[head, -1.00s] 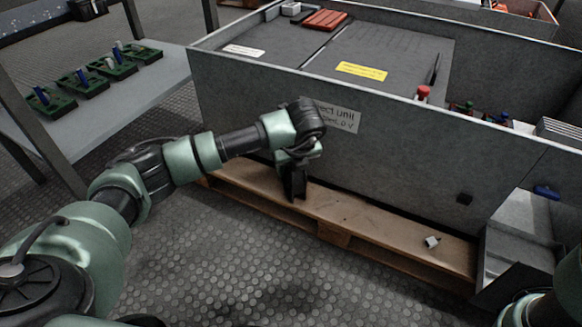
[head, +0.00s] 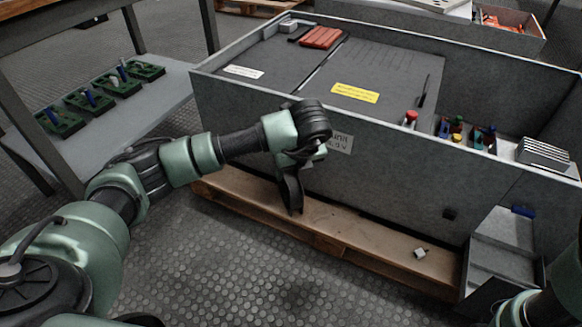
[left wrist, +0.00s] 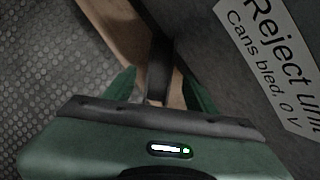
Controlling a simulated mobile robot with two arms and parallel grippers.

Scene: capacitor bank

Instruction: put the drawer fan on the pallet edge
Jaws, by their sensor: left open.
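A thin dark upright piece, apparently the drawer fan (head: 290,193), shows at the long pallet edge (head: 330,227) below my left gripper (head: 294,165). Its lower end appears to meet the wooden boards; the contact is hard to tell. In the left wrist view, my left gripper (left wrist: 160,82) is open, with one green finger on each side of the dark fan (left wrist: 159,62), which is seen nearly edge-on. The wooden pallet edge (left wrist: 118,25) runs beneath it there. A green part of my right arm shows at the lower right; its gripper is out of view.
The grey crate wall (head: 400,170) with a reject label (head: 340,142) rises close behind my left gripper. A small light block (head: 420,253) lies on the pallet farther right. A shelf (head: 125,107) with several green boards stands left. The studded floor in front is clear.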

